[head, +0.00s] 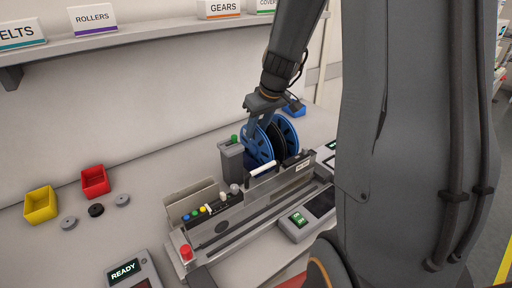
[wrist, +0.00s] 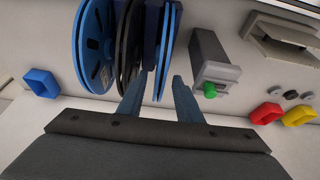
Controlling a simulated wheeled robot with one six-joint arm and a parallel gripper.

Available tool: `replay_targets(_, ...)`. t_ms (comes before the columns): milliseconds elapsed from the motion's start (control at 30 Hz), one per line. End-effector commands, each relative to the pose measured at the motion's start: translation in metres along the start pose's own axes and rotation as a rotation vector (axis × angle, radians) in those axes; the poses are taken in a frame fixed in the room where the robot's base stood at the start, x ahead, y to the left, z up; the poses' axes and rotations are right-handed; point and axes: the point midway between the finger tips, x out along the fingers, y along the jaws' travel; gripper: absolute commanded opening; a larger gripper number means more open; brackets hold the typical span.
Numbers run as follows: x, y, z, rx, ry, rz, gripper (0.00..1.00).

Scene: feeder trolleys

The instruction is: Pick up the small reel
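In the head view, a blue reel (head: 258,146) is on the left, a black one is in the middle and another blue reel (head: 292,135) is on the right. In the wrist view, a large blue reel (wrist: 92,45) is at left, a black reel (wrist: 127,45) beside it, and a narrow blue reel (wrist: 165,40) right of that. My gripper (wrist: 161,78) is open, its fingers on either side of the narrow blue reel's edge. I cannot tell whether they touch it.
A grey post with a green knob (head: 234,139) stands close left of the reels. A long grey feeder (head: 235,225) lies in front. Yellow (head: 41,205) and red (head: 94,181) bins are at left, a blue bin (head: 294,108) behind. A labelled shelf (head: 130,36) runs above.

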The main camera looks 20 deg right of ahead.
Motion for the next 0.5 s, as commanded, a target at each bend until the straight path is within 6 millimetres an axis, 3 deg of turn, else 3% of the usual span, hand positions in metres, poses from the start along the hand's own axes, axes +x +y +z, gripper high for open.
replay_targets(200,0.02,0.001,0.0,0.001,0.0,0.001,0.32)
replay_targets(467,0.022,0.001,0.0,0.001,0.001,0.002,0.32)
replay_targets(500,0.022,0.001,0.0,0.001,0.001,0.001,0.29)
